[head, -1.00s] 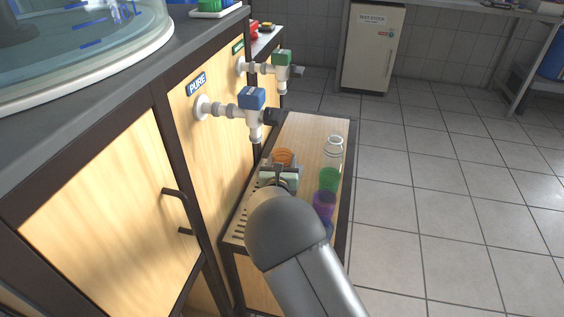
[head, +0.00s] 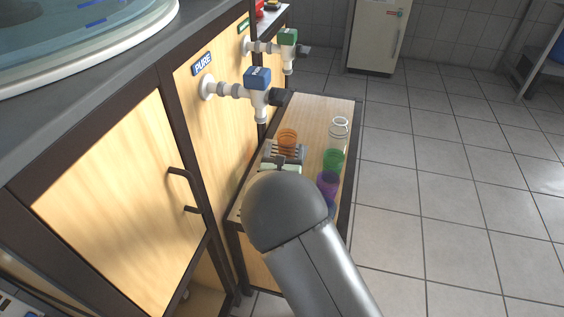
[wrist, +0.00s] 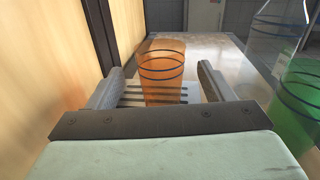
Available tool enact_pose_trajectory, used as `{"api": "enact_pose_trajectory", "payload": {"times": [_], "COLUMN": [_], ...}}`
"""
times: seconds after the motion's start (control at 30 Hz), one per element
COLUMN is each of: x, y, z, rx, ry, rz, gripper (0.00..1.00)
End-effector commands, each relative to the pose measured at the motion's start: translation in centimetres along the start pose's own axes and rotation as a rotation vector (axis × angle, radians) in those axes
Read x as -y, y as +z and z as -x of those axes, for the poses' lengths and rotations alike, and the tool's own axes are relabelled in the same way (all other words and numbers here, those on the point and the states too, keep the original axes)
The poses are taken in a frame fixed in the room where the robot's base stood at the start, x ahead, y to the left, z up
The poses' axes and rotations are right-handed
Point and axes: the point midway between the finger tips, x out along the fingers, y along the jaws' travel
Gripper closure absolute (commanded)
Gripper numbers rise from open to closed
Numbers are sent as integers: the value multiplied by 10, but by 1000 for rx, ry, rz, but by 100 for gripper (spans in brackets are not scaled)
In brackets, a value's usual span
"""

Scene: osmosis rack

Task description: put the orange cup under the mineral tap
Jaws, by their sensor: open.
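The orange cup (head: 288,139) stands upright on the narrow wooden bench beside the cabinet. My gripper (head: 284,152) is open and low, just on the near side of the cup. In the wrist view the orange cup (wrist: 162,68) appears between my two spread fingers (wrist: 162,78), with no visible contact; its base is partly hidden by the gripper body. The tap with the green head (head: 287,42) is on the cabinet wall farther back; its green label is too small to read. The blue-headed tap (head: 257,82), labelled PURE, is nearer.
A clear cup (head: 340,126), a green cup (head: 333,160) and a purple cup (head: 327,183) stand in a row on the bench's right side, with a blue one partly hidden by my arm. The cabinet wall (head: 181,120) borders the bench closely on the left. Bench surface beyond the orange cup is clear.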

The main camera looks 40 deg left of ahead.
Motion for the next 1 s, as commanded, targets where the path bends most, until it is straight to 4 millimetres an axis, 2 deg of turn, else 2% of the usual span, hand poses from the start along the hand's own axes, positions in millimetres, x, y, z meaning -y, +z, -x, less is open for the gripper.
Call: {"api": "enact_pose_trajectory", "payload": {"times": [0.03, 0.2, 0.4, 1.0], "x": [0, 0, 0, 0], "y": [2, 2, 0, 0], "z": [12, 47, 70, 75], "rx": [-3, -2, -1, 0], "ry": [1, 1, 1, 0], "rz": [1, 0, 0, 0], "gripper": [26, 26, 26, 26]}}
